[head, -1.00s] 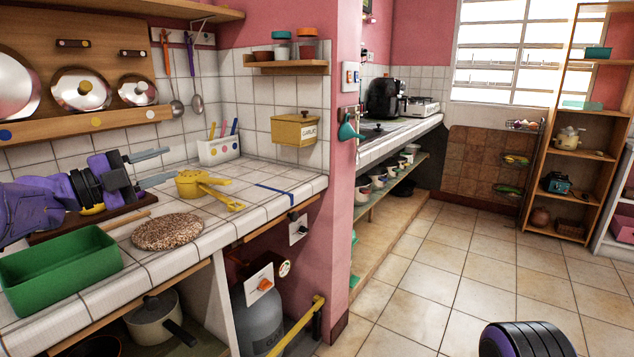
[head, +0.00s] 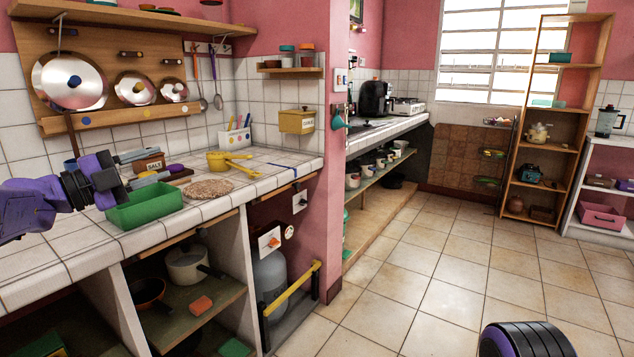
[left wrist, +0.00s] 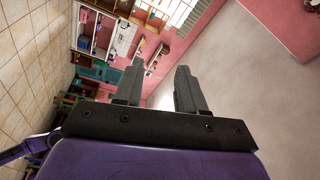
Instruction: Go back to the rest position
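My left gripper (head: 148,166) is in the head view at the left, in front of the tiled counter (head: 262,172) and level with its top. Its two fingers are apart, with nothing between them. They also show spread and empty in the left wrist view (left wrist: 160,66). In the head view the fingers overlap the area just behind the green tray (head: 150,207); I cannot tell the gap in depth. A dark, ribbed part of my right arm shows at the bottom right, but its gripper is out of view.
Under the counter, an open shelf holds a white pot (head: 187,266), a dark pan (head: 147,291) and an orange block (head: 201,305). A yellow strainer (head: 226,161) and a round speckled mat (head: 208,189) lie on the counter. The tiled floor (head: 420,270) at right is clear.

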